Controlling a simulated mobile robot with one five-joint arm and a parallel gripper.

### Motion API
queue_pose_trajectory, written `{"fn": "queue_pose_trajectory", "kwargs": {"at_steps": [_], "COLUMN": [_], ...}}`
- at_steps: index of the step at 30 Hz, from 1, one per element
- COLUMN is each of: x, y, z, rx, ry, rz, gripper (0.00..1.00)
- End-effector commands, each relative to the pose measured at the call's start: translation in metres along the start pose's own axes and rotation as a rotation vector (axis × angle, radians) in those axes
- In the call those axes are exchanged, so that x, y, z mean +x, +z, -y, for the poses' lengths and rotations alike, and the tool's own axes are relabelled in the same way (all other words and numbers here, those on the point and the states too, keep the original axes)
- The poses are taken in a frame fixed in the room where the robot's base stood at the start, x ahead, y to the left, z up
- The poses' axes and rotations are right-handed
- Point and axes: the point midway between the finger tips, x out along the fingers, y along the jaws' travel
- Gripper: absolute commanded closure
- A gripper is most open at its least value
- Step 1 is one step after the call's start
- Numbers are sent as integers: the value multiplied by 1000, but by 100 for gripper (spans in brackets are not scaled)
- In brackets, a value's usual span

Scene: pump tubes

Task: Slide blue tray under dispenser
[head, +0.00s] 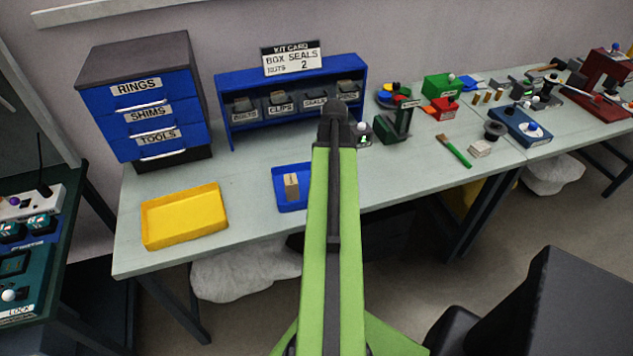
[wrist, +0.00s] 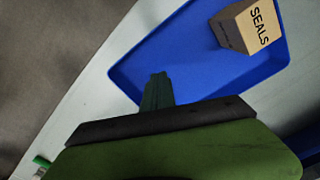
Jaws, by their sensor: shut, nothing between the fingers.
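The blue tray (head: 281,176) lies on the grey-green bench, left of my arm, which covers its right side. A small tan box (head: 291,186) stands in it; in the wrist view the box (wrist: 247,27) reads SEALS. In the wrist view my gripper (wrist: 157,84) is shut and empty, at the near edge of the tray (wrist: 185,55). I cannot tell whether it touches the rim. In the head view my gripper is hidden behind my arm. A small device with a green mark (head: 364,139), perhaps the dispenser, stands beside my arm's upper end, partly hidden.
A yellow tray (head: 185,216) lies at the front left of the bench. A blue drawer cabinet (head: 150,112) and a blue bin rack (head: 224,100) with a kit card (head: 291,58) stand behind. A dark green stand (head: 397,124) and a brush (head: 455,151) are to the right.

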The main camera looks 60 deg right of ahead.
Motion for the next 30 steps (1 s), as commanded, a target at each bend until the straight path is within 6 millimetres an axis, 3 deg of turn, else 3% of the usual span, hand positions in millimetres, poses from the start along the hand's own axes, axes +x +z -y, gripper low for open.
{"fn": "queue_pose_trajectory", "kwargs": {"at_steps": [30], "x": [22], "y": [0], "z": [0], "rx": [1], "ry": [0], "rz": [0], "gripper": [100]}}
